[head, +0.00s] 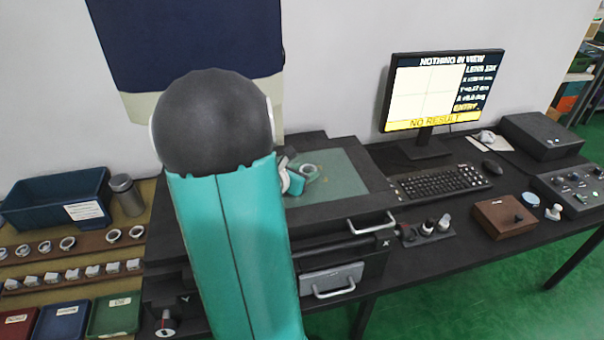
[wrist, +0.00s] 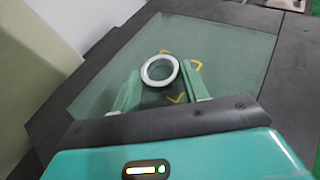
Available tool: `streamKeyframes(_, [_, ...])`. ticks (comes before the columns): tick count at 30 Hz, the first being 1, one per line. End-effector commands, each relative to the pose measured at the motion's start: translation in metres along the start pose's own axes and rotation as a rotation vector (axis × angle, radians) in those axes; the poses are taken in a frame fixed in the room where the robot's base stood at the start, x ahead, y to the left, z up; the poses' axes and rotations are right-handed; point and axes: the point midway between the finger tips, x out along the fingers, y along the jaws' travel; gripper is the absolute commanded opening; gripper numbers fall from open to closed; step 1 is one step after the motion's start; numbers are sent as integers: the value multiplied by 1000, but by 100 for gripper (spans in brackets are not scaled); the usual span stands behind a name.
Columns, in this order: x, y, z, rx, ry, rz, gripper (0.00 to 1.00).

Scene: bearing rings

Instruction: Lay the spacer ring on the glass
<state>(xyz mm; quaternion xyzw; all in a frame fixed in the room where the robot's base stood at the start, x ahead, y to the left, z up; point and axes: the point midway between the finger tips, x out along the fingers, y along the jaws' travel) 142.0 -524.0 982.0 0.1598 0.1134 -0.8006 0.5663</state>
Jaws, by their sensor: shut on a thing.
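The spacer ring, a pale metal ring, shows in the wrist view (wrist: 145,75) between the fingertips of my gripper (wrist: 160,75). In the head view the ring (head: 308,165) is partly hidden by my gripper (head: 300,176). My gripper is shut on the ring and holds it over the glass. The glass (head: 345,165) is a greenish pane in a dark frame; it fills the middle of the wrist view (wrist: 225,40). Yellow corner marks (wrist: 196,63) lie on the glass around and beyond the ring. I cannot tell the gap between ring and glass.
A monitor (head: 432,90) reads "NOTHING IN VIEW" and "NO RESULT". A keyboard (head: 440,180) stands right of the glass. At left are rows of rings (head: 67,243), a blue bin (head: 50,200) and small coloured trays (head: 113,316). My arm hides the left of the machine.

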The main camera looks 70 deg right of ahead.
Motion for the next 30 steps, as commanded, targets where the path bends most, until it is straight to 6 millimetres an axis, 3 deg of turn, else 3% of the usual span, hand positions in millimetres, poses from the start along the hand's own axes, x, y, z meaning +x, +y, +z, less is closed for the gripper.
streamKeyframes(12, [2,0,-7,0,-1,1,20])
streamKeyframes(13, [2,0,-8,0,-1,1,46])
streamKeyframes(16, [2,0,-7,0,-1,1,66])
streamKeyframes(27, [1,0,-4,2,-1,1,66])
streamKeyframes(30, [-12,2,-4,0,-2,5,66])
